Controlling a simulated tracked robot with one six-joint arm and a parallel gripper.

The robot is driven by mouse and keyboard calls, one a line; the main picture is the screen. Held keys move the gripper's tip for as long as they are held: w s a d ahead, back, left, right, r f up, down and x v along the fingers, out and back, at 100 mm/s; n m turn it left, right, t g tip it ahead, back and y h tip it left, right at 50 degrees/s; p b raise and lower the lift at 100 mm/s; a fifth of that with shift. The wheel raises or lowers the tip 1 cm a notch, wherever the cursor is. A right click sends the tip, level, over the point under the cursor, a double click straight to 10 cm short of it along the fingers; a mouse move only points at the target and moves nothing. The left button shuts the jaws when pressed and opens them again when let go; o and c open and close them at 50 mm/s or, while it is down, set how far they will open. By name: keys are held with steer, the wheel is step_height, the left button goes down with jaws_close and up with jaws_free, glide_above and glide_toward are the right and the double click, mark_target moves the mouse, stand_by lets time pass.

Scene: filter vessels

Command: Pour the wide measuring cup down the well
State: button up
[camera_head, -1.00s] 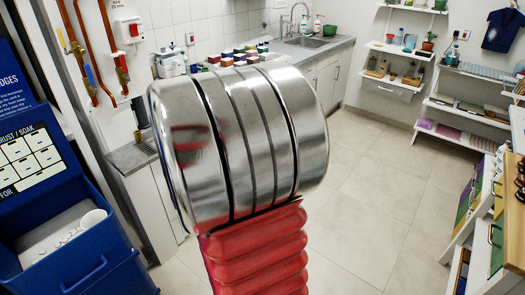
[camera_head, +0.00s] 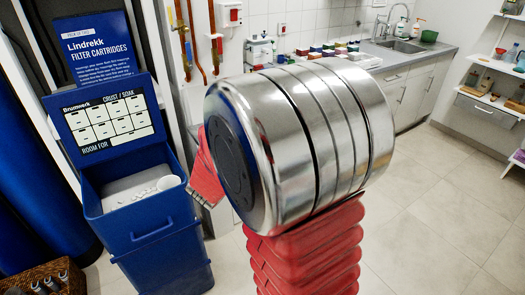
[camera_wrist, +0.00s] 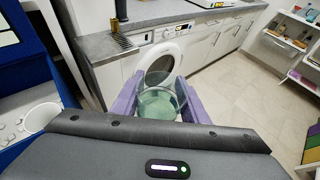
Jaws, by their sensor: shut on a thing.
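In the wrist view, my gripper (camera_wrist: 159,92) has two purple fingers shut on the wide measuring cup (camera_wrist: 160,104), a clear glass vessel with pale green liquid low in it. The cup looks roughly upright. A white round-mouthed well (camera_wrist: 40,118) shows at the left of the wrist view, apart from the cup. It also stands at the right of the white top (camera_head: 125,194) inside the blue bin (camera_head: 150,237) in the head view. My silver and red arm hides the gripper and cup in the head view.
A label board (camera_head: 105,118) stands behind the bin's top. A dark blue Lindrekk panel (camera_head: 98,45) rises behind it. A brown crate of bottles (camera_head: 45,281) is at lower left. A washing machine (camera_wrist: 165,62) and grey counter (camera_wrist: 190,12) lie beyond the gripper. Open tiled floor is at right.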

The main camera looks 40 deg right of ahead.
steer(key=w+a+f+n+t+y, duration=0.2)
steer(key=a+n+y, duration=0.1)
steer(key=a, duration=0.9)
steer(key=w+a+f+n+t+y, duration=0.2)
steer(key=w+a+f+n+y, duration=0.1)
steer(key=a, duration=1)
steer(key=shift+n+t+y, duration=0.3)
steer(key=shift+n, duration=0.2)
steer(key=shift+a, duration=0.1)
